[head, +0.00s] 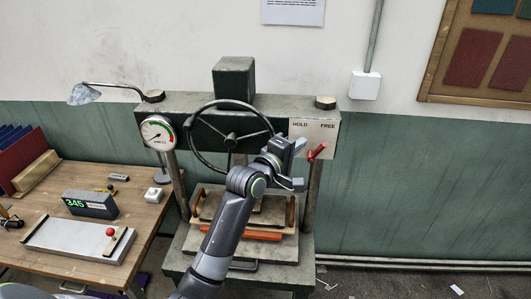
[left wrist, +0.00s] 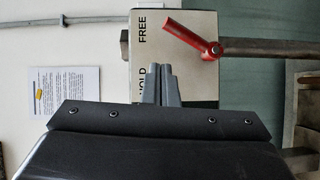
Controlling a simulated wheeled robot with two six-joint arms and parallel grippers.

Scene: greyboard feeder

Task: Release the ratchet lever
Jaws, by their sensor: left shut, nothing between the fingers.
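The red ratchet lever (head: 317,152) sits at the lower edge of a pale plate (head: 314,134) marked HOLD and FREE, on the right of the press. Its handle leans up and right, toward the FREE side. In the left wrist view, the lever (left wrist: 190,36) slants from its round pivot toward the word FREE. My left gripper (head: 299,146) is in front of the plate, left of the lever on the HOLD side. Its fingers (left wrist: 161,72) are together and empty, apart from the lever in the wrist view. They partly cover the word HOLD. My right gripper is not in view.
The press has a large handwheel (head: 231,135), a round gauge (head: 158,133) and posts beside the plate. My left arm crosses in front of its bed (head: 290,247). A wooden table (head: 145,213) with a display box (head: 90,204) and a tray stands left. The floor at right is mostly clear.

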